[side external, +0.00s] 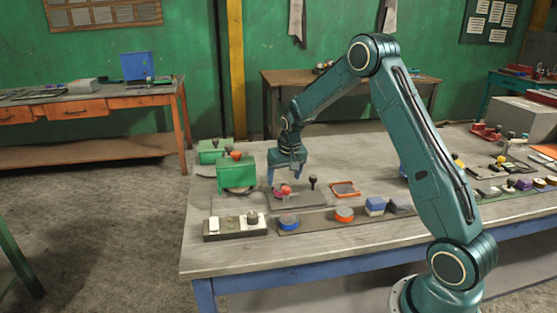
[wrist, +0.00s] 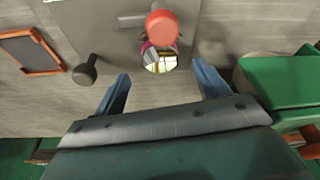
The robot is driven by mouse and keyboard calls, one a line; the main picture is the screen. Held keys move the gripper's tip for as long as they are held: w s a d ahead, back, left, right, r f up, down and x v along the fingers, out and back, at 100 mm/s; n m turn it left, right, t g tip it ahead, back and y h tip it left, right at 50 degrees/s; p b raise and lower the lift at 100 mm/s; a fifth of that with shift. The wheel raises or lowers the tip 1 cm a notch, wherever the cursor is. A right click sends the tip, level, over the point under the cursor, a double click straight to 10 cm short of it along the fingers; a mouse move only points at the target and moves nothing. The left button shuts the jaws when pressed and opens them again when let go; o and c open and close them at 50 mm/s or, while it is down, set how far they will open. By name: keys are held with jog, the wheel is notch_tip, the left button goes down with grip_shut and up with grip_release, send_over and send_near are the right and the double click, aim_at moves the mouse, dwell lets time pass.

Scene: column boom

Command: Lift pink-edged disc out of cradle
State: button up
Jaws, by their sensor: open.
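The pink-edged disc (wrist: 161,59) has a shiny face and shows in the wrist view just beyond the space between my fingers. A red knob (wrist: 162,27) hides part of it. In the side view the disc (side external: 279,193) is a small pink patch beside the red knob. It stands on a grey plate (wrist: 226,35); the cradle itself is mostly hidden, and I cannot make out its shape. My gripper (wrist: 165,77) is open and empty, with its two blue fingers apart on either side of the disc. In the side view my gripper (side external: 284,180) is low over the plate.
A black knob (wrist: 86,70) stands left of my fingers in the wrist view, near an orange-framed tray (wrist: 31,52). A green box (wrist: 280,82) is close on the right. A row with a blue-topped puck (side external: 289,221) and an orange-ringed puck (side external: 344,214) lies along the front.

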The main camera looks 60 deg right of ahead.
jog(key=shift+x, duration=2.15)
jog(key=shift+a, duration=0.1)
jog(key=c, duration=1.3)
jog(key=shift+r, duration=0.1)
jog(key=shift+c, duration=0.2)
notch_tip(320, 180, up, 20)
